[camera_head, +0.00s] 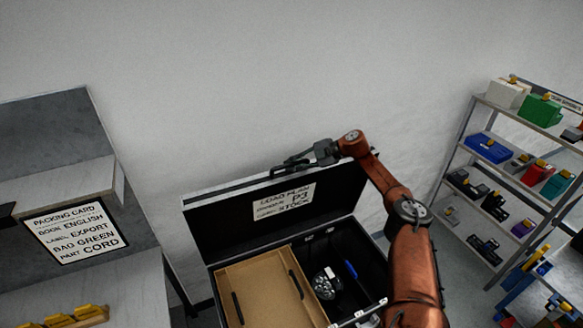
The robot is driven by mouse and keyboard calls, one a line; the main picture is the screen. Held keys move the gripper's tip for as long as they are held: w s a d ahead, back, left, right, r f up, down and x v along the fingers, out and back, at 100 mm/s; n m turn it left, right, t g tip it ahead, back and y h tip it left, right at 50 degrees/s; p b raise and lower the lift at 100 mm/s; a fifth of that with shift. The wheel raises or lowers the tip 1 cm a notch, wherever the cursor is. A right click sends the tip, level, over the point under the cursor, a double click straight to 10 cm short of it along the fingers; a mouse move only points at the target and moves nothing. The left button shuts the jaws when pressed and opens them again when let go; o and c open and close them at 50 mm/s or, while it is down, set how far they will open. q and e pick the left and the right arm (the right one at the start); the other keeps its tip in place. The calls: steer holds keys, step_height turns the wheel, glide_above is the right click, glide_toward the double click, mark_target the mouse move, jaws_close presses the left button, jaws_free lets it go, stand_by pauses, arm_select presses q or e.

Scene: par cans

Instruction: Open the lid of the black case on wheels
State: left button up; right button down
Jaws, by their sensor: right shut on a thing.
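The black case (218,285) stands low in the middle of the view with its lid (222,228) raised and leaning back near the white wall. A white load plan label is on the lid's inner face. My right gripper (292,163) is at the lid's top edge and shut on it. The case's inside shows a brown tray (262,285) on the left and a dark compartment on the right. The case's wheels are out of view. My left gripper is not in view.
In the right compartment lie a round silver-black part (326,283) and a blue item (351,269). A shelf rack (470,118) with several boxes stands at the right. A grey bench with a packing card (72,232) stands at the left.

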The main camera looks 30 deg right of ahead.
steer(key=shift+r, duration=0.15)
steer(key=c, duration=2)
jaws_free()
steer(key=shift+o, duration=0.2)
steer(key=v, duration=1.2)
steer(key=shift+f, duration=0.2)
steer(key=shift+s+f, duration=0.1)
